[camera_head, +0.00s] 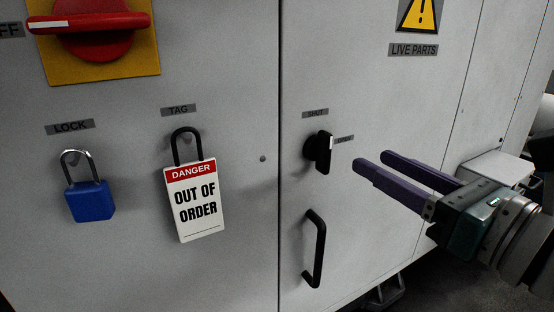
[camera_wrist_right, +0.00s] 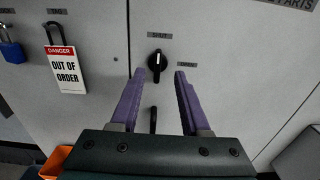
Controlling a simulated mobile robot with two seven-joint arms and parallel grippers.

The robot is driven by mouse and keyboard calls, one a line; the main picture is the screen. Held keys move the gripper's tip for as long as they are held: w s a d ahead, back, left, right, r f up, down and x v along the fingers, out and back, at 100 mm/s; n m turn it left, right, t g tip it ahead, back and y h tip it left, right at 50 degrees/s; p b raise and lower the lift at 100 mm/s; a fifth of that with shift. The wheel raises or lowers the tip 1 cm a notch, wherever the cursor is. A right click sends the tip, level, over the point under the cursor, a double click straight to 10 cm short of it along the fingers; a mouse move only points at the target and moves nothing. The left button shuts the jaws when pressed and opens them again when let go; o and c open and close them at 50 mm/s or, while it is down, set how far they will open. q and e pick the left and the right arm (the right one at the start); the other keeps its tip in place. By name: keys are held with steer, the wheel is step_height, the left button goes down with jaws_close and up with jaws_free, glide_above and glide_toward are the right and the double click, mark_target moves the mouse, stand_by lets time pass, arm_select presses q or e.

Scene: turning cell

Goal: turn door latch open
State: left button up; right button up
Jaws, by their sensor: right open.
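The door latch (camera_head: 317,152) is a small black knob on the grey cabinet door, with a SHUT label above it and another small label to its right. In the right wrist view the latch (camera_wrist_right: 157,66) stands upright with a white mark, ahead of my fingers and between their lines. My right gripper (camera_head: 371,163) is open and empty, to the right of the latch and apart from it. Its two purple fingers (camera_wrist_right: 159,76) point at the door. A black door handle (camera_head: 316,248) is below the latch. My left gripper is not in view.
Left of the door seam hang a blue padlock (camera_head: 89,199) and a DANGER OUT OF ORDER tag (camera_head: 195,203). A red rotary switch (camera_head: 97,33) is at upper left. A LIVE PARTS label (camera_head: 413,50) is at upper right. An orange bin (camera_wrist_right: 55,163) shows low left.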

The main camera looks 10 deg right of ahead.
mark_target(331, 140)
steer(key=x, duration=0.9)
steer(key=shift+w+a+p, duration=0.2)
steer(key=shift+w+p, duration=0.1)
jaws_close()
